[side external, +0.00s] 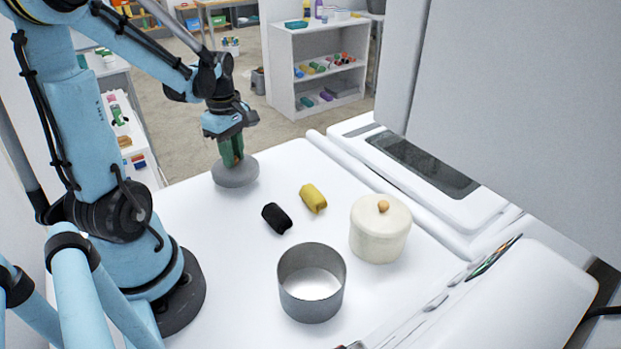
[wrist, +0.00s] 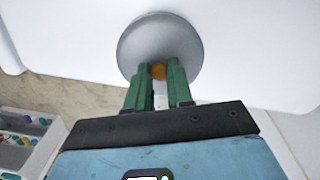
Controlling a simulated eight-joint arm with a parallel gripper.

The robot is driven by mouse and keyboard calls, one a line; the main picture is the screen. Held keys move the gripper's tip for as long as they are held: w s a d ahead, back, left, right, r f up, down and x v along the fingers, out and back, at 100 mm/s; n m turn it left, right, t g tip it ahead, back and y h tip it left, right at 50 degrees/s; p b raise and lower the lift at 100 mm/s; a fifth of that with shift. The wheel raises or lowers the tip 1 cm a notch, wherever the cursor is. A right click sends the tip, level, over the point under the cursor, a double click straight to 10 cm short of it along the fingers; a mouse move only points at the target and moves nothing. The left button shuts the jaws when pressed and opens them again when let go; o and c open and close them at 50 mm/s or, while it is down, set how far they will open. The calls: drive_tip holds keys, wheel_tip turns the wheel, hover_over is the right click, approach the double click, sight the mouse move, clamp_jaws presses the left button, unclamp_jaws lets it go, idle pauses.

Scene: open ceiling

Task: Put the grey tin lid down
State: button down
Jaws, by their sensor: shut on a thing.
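The grey tin lid (side external: 236,174) is a round domed disc near the far left edge of the white table. In the wrist view the lid (wrist: 160,35) shows its round top with an orange-brown knob (wrist: 158,72). My gripper (side external: 232,158) is above the lid, its green fingers shut on the knob. In the wrist view my gripper (wrist: 159,82) has a finger on each side of the knob. The lid is at or close to the table surface; I cannot tell whether it touches. An open grey tin (side external: 311,284) stands at the front of the table.
A black roll (side external: 277,218) and a yellow roll (side external: 313,198) lie mid-table. A cream pot (side external: 379,232) with a knobbed lid stands at the right. A white appliance (side external: 425,165) lines the right edge. The white table (side external: 215,240) is clear left of the tin.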

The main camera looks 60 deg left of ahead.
drive_tip(key=shift+a+f, duration=0.15)
drive_tip(key=shift+f, duration=1.95)
drive_tip(key=shift+f, duration=0.1)
drive_tip(key=c, duration=1)
unclamp_jaws()
wheel_tip(320, 180, up, 12)
drive_tip(key=w+d+m+t, duration=0.2)
drive_tip(key=d+m+t, duration=0.1)
drive_tip(key=d+m, duration=0.7)
drive_tip(key=w+d+m+t, duration=0.3)
drive_tip(key=d+m+t, duration=0.1)
drive_tip(key=d+m, duration=0.6)
drive_tip(key=shift+r+m, duration=0.25)
drive_tip(key=shift+m, duration=0.95)
